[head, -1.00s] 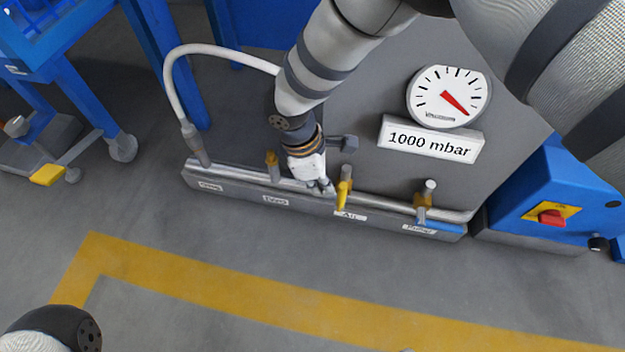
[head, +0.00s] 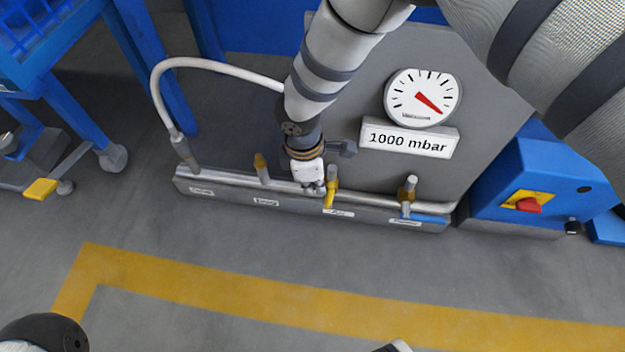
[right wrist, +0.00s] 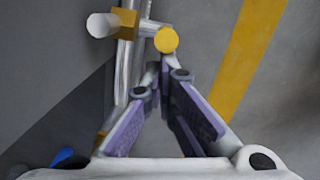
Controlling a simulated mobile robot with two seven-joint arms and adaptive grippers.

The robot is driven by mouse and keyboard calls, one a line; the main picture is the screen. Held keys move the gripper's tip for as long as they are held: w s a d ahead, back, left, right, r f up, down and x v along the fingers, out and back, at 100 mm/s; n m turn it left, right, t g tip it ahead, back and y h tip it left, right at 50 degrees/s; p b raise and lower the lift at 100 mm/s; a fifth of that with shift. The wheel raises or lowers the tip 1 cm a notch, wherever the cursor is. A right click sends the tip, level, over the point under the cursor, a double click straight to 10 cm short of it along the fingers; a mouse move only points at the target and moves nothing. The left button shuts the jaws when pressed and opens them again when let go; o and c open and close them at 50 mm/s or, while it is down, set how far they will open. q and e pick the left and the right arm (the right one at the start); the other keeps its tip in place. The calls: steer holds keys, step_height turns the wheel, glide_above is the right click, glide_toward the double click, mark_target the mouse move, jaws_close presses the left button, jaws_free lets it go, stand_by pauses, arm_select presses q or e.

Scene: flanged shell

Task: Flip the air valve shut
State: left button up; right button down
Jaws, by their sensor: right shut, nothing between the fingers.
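The air valve stands on the pipe manifold above a label that seems to read Air. Its yellow handle (head: 329,197) points out toward the front, across the pipe. My right gripper (head: 317,190) is just left of the handle, low over the manifold. In the right wrist view its fingers (right wrist: 160,80) come together at the tips and are empty. The round yellow handle end (right wrist: 166,40) is just beyond the tips, and I cannot tell whether they touch. The brass valve body (right wrist: 126,22) is beside it. My left gripper is not clearly seen.
The manifold (head: 290,202) also carries a valve with a blue handle (head: 428,218) to the right and a brass valve (head: 261,166) to the left. A white hose (head: 215,64) arches behind. The gauge (head: 422,97) is above a 1000 mbar sign. The floor in front is clear.

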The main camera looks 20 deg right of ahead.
steer(key=d+p, duration=0.1)
steer(key=s+p, duration=0.1)
steer(key=p, duration=0.1)
steer(key=shift+s+d+r, duration=0.1)
steer(key=shift+d+r, duration=0.3)
arm_select(q)
steer(key=shift+w+r+t+p, duration=0.15)
steer(key=shift+w+r+p, duration=0.2)
steer(key=shift+r, duration=0.25)
steer(key=shift+w+r+t+p, duration=0.2)
steer(key=shift+r+p, duration=0.1)
steer(key=shift+r, duration=0.3)
steer(key=shift+w+r+t+p, duration=0.15)
steer(key=shift+w+r+p, duration=0.2)
steer(key=shift+r, duration=0.25)
arm_select(e)
steer(key=shift+s+d+f, duration=0.2)
steer(key=shift+s+d, duration=0.35)
steer(key=shift+d, duration=0.25)
steer(key=shift+s+d+f, duration=0.2)
steer(key=shift+s+d, duration=0.35)
steer(key=shift+d, duration=0.25)
step_height(320, 180, up, 12)
steer(key=a, duration=0.1)
steer(key=shift+a+f, duration=0.1)
